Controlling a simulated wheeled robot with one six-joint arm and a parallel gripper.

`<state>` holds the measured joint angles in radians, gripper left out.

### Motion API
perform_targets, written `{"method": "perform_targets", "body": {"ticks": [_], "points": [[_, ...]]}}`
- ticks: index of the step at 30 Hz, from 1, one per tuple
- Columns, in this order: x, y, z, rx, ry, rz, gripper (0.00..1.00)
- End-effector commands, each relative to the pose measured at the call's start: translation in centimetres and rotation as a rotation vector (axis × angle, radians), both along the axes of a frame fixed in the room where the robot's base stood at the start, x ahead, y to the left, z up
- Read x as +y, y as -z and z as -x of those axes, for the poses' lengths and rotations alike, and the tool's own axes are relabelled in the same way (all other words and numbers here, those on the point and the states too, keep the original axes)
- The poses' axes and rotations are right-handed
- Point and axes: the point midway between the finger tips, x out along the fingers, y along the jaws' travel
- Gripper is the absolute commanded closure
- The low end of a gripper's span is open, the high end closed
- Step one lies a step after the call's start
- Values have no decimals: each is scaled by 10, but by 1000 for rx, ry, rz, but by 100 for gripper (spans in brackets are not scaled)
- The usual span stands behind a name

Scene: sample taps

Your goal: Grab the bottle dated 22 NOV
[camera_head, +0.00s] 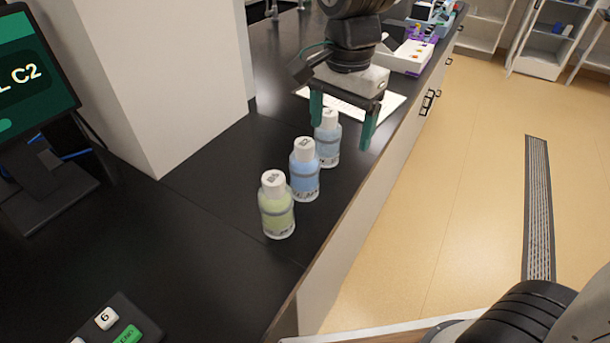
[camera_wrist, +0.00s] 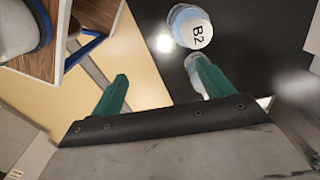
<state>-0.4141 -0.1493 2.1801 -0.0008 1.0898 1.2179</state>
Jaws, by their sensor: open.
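Three white-capped bottles stand upright in a row on the black bench: a yellow-green bottle (camera_head: 277,215) nearest, a blue bottle (camera_head: 305,180) in the middle, and a pale blue bottle (camera_head: 328,148) farthest. Their dates are too small to read. My gripper (camera_head: 342,118) is open and empty, its green fingers pointing down by the farthest bottle, which overlaps the space beside the left finger. In the wrist view, a bottle with a cap marked B2 (camera_wrist: 195,30) lies beyond the right finger of my gripper (camera_wrist: 161,70). Another pale shape there is partly hidden by that finger.
A white pillar (camera_head: 150,80) rises left of the bottles. A monitor (camera_head: 30,90) showing "L C2" stands at far left, with a keypad (camera_head: 115,325) in front. White paper (camera_head: 390,103) lies behind my gripper. The bench drops off to the right of the bottles.

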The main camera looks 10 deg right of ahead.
Motion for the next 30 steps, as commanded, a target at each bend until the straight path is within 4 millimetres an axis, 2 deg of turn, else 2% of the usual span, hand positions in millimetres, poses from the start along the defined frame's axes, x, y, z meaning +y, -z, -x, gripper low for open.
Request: {"method": "perform_targets", "body": {"ticks": [1, 3, 7, 17, 24, 30], "points": [[16, 7, -8, 11, 41, 4, 20], [32, 13, -16, 15, 102, 5, 20], [48, 20, -23, 20, 169, 6, 20], [51, 54, -25, 22, 192, 8, 20], [55, 89, -27, 22, 192, 8, 20], [55, 99, -27, 21, 191, 7, 20]]}}
